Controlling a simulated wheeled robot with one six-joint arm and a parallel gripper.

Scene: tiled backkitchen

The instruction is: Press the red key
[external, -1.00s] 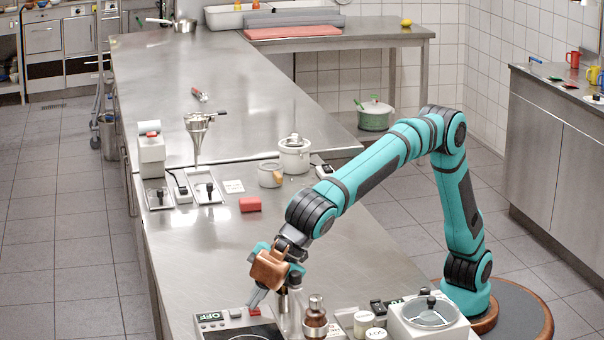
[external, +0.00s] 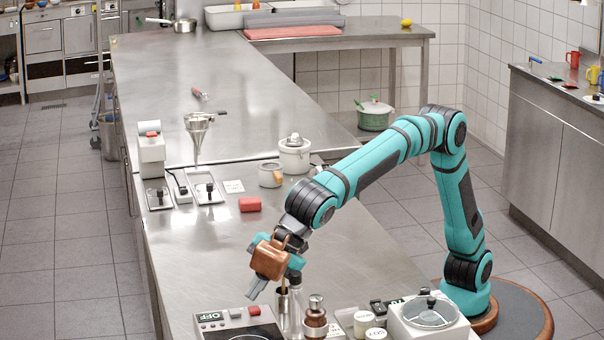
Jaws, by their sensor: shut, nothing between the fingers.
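The red key (external: 254,311) is a small red cap on the top of a flat control unit (external: 205,332) at the front edge of the picture. My gripper (external: 252,294) has a copper-brown body and points down and left, fingers together and empty. Its tip is just above the red key, with a small gap showing in this view. The lower part of the unit is cut off by the picture edge.
A clear bottle (external: 290,318) and a brown bottle (external: 315,318) stand close to the right of the key. White jars (external: 364,322) and a lidded appliance (external: 430,312) are further right. A red block (external: 250,204) lies behind on the steel counter, with free room between.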

